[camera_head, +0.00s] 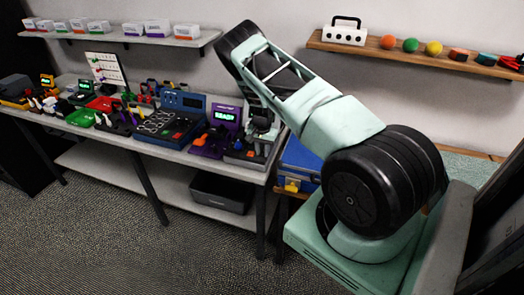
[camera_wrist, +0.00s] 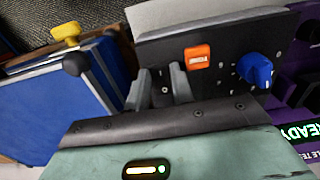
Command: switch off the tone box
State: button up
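The tone box (camera_wrist: 225,38) is a dark panel with an orange rocker switch (camera_wrist: 197,57) and a blue knob (camera_wrist: 256,70) in the wrist view. In the head view the dark box (camera_head: 240,157) sits at the right end of the bench, partly hidden by my arm. My gripper (camera_wrist: 160,88) has two grey fingers a short way apart, with nothing between them. The fingertips are over the panel's left part, left of and below the orange switch in the wrist view. I cannot tell whether they touch the panel or which way the switch is set.
A purple unit with a green READY display (camera_head: 225,116) stands beside the box. A blue case (camera_head: 300,160) with a yellow latch is close on the other side. The bench (camera_head: 105,135) holds several other devices, trays and tools to the left. A wall shelf (camera_head: 420,57) is above right.

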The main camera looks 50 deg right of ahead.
jog(key=shift+w+d+f+y+b, duration=0.15)
jog(key=shift+f+y+b, duration=0.2)
jog(key=shift+b, duration=0.6)
jog(key=shift+d+g+y+b, duration=0.15)
jog(key=shift+g+y+b, duration=0.25)
jog(key=shift+b, duration=0.85)
jog(key=shift+r+y+b, duration=0.45)
jog(key=shift+y+b, duration=0.2)
jog(key=shift+b, duration=0.15)
jog(key=o, duration=0.7)
jog(key=shift+d+r, duration=0.1)
jog(key=b+v, duration=0.5)
jog(key=v, duration=1.2)
jog(key=shift+w+r+b, duration=0.15)
jog(key=shift+w+b, duration=0.15)
jog(key=shift+b, duration=0.1)
